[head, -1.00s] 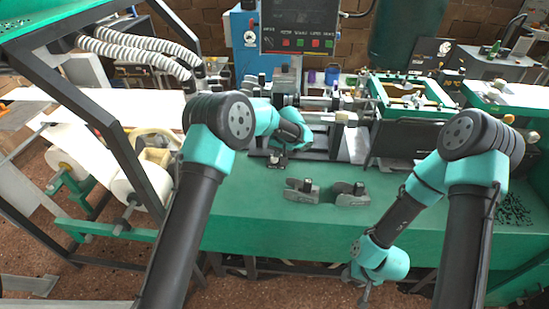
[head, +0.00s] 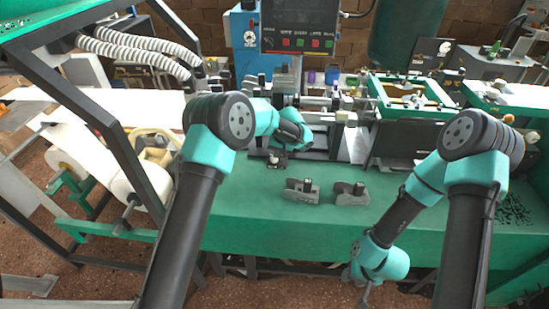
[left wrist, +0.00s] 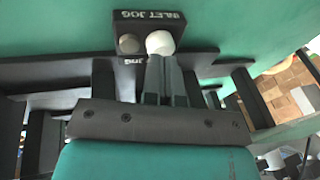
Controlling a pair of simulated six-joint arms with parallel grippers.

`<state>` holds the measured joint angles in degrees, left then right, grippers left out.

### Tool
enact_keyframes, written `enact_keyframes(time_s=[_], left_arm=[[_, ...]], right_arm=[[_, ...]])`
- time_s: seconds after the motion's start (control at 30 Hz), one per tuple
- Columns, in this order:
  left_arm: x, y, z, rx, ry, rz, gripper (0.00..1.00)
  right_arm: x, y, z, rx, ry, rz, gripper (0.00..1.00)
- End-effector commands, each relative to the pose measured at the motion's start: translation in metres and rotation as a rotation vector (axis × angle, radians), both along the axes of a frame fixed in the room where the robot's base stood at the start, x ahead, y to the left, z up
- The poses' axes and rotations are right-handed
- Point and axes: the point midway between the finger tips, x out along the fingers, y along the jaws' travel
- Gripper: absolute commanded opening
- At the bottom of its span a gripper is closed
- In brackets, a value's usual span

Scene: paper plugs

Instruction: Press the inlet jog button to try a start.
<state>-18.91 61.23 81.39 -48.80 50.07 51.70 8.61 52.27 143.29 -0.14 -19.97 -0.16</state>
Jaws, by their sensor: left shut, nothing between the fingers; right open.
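The small black box marked INLET JOG (left wrist: 150,17) is at the top of the left wrist view. It carries a round white button (left wrist: 160,42) and a duller grey round part (left wrist: 129,43) beside it. My left gripper (left wrist: 162,62) is shut and empty, its fingertips right at the lower edge of the white button. I cannot tell whether the button is pushed in. In the head view the box (head: 276,164) sits on the green machine bed, below my left wrist. My right gripper (head: 364,294) hangs low in front of the bed, open and away from the box.
Two grey blocks with dark tops, a left one (head: 300,191) and a right one (head: 351,194), sit on the green bed (head: 250,225). A control panel (head: 299,18) with several buttons stands behind. White paper rolls (head: 122,174) are at left.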

Motion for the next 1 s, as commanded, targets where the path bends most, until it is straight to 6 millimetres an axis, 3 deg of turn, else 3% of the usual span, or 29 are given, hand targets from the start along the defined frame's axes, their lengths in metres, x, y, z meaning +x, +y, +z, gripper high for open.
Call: enact_keyframes(time_s=[1.0], left_arm=[[0.000, 0.000, -0.019, 0.000, 0.000, 0.000, 0.00]], right_arm=[[0.000, 0.000, 0.000, 0.000, 0.000, 0.000, 0.43]])
